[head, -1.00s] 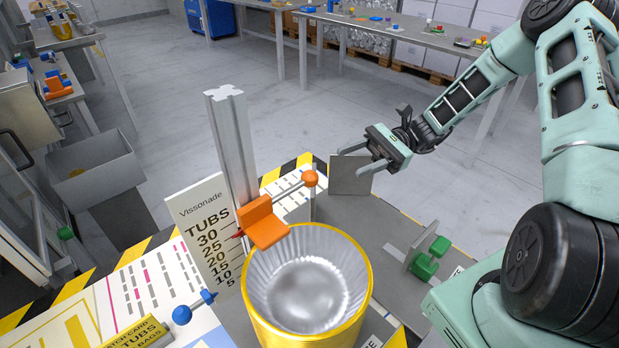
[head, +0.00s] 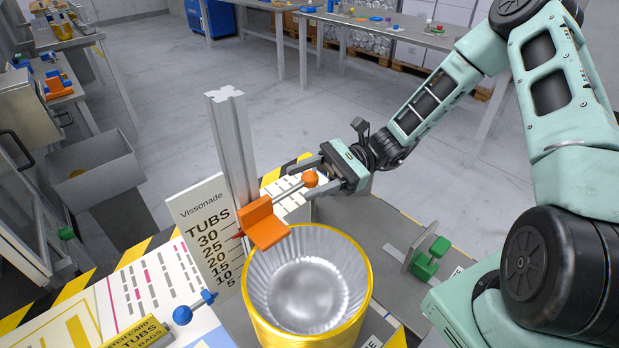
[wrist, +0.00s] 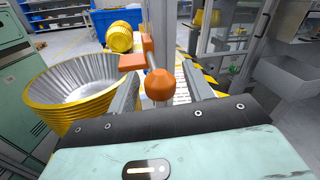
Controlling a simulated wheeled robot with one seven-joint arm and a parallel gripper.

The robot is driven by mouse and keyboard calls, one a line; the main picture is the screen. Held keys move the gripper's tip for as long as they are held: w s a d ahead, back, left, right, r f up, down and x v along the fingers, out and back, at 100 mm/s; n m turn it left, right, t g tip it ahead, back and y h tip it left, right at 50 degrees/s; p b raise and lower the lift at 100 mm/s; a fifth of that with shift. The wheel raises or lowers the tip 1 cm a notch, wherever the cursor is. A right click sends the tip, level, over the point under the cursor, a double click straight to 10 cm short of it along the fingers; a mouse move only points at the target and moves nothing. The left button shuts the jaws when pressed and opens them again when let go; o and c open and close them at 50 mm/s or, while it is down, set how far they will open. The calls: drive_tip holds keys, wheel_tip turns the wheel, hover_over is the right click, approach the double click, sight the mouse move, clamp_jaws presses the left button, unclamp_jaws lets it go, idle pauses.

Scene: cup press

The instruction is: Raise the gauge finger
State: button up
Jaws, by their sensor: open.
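A rod runs from the finger to an orange ball knob (head: 310,179). My gripper (head: 305,178) is open, with its fingers on either side of the knob. In the wrist view the knob (wrist: 159,86) lies between the two fingers, and the finger block (wrist: 134,61) shows beyond it. I cannot tell whether either finger touches the knob.
The yellow stack of silver-lined tubs (head: 358,296) stands just below the finger. A blue knob (head: 182,315) is at the front left. Open floor lies behind the post.

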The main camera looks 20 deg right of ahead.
clamp_jaws()
wheel_tip(320, 180, up, 14)
drive_tip(key=p, duration=1.3)
drive_tip(key=shift+r, duration=0.1)
unclamp_jaws()
drive_tip(key=w+d+b, duration=0.2)
drive_tip(key=d, duration=1.5)
drive_tip(key=shift+d+b, duration=0.2)
drive_tip(key=shift+b, duration=0.1)
